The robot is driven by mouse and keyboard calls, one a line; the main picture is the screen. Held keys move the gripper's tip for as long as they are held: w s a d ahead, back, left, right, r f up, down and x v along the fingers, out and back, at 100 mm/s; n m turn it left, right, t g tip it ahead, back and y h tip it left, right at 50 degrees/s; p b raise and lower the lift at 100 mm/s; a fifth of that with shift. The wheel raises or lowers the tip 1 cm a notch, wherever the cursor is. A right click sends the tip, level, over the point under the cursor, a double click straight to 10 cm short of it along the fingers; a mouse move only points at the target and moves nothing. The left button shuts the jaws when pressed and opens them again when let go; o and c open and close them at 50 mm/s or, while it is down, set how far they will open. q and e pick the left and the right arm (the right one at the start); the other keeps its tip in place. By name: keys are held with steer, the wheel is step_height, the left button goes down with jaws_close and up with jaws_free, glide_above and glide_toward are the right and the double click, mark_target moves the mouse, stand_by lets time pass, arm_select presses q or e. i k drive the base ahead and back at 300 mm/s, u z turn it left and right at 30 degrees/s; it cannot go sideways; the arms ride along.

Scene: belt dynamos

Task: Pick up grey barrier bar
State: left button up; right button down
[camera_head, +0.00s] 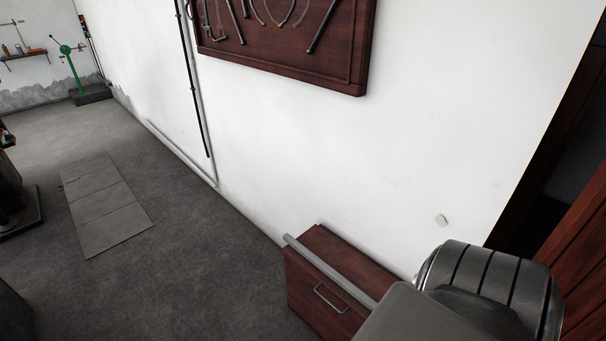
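A long, thin grey bar (330,270), which looks like the barrier bar, slants across the front top edge of a dark red wooden cabinet (325,290) at the bottom centre. Its far left end sticks out past the cabinet's left corner. Its near end passes behind a grey link of my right arm, which fills the bottom right corner. I cannot tell whether the bar rests on the cabinet or is held above it. My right gripper's fingers are not visible. My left gripper is not in view.
A white wall runs behind the cabinet, with a dark wooden tool board (290,65) hung on it. A reddish wooden panel (580,255) stands at the right edge. Grey floor left of the cabinet is open, with a flat hatch plate (105,205). A green stand (72,65) is far back.

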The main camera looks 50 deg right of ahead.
mark_target(355, 292)
steer(key=i, duration=2.2)
steer(key=z, duration=4.15)
